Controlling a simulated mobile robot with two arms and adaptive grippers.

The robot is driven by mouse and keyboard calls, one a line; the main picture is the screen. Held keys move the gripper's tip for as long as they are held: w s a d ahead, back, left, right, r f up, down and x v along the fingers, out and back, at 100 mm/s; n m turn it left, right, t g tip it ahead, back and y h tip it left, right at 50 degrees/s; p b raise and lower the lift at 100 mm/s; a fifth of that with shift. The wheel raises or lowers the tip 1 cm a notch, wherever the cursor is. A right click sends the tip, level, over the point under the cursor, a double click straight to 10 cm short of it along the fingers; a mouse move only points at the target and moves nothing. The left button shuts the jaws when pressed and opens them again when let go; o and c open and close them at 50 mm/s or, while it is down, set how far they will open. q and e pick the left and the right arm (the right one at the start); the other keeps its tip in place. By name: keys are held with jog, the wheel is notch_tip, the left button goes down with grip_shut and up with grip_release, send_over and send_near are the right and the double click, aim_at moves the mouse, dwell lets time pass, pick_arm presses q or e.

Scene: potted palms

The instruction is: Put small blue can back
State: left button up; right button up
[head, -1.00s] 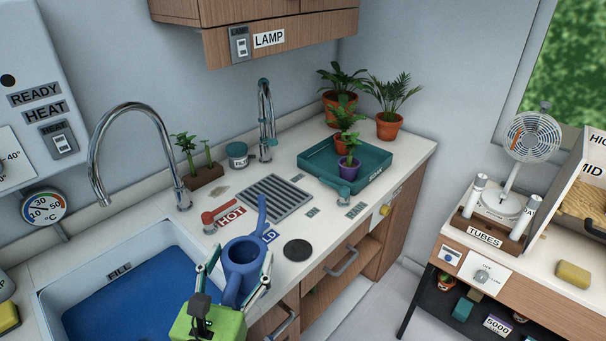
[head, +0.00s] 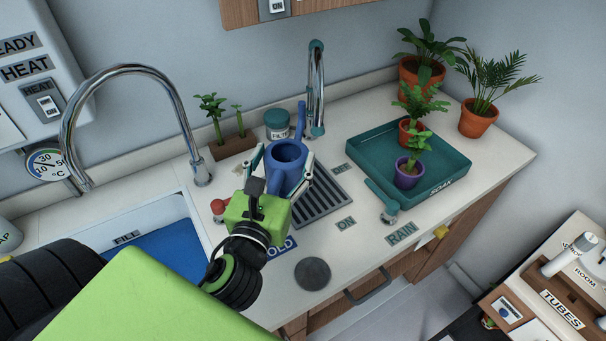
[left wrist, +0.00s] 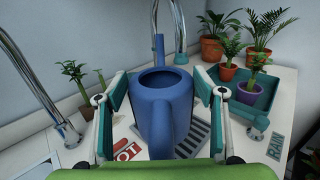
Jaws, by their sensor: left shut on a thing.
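The small blue can (head: 287,162) is a blue watering can with a spout pointing up and away. My left gripper (head: 281,172) is shut on the can, with a finger on each side. In the left wrist view the can (left wrist: 163,108) fills the middle between the two fingers, upright. I cannot tell whether its base touches the grate. My right gripper is not in view.
A teal tray (head: 450,181) with potted plants stands right of the grate. A filter jar (head: 277,124) and a steel tap (head: 316,90) are behind the can. The sink (head: 165,250) is at left. A dark round disc (head: 312,273) lies in front on the counter.

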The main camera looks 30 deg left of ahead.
aim_at(294, 152)
pick_arm(q)
jog(key=w, duration=0.1)
jog(key=w+f, duration=0.1)
jog(key=w, duration=0.1)
jog(key=shift+a, duration=0.2)
jog(key=shift+w+a+f, duration=0.1)
jog(key=shift+w+f, duration=0.85)
jog(key=shift+w, duration=0.3)
jog(key=w+f+b, duration=0.2)
jog(key=w+f, duration=0.2)
jog(key=f, duration=0.4)
jog(key=shift+f, duration=0.2)
jog(key=o, duration=1.7)
jog(key=shift+w, duration=0.1)
jog(key=shift+c, duration=0.2)
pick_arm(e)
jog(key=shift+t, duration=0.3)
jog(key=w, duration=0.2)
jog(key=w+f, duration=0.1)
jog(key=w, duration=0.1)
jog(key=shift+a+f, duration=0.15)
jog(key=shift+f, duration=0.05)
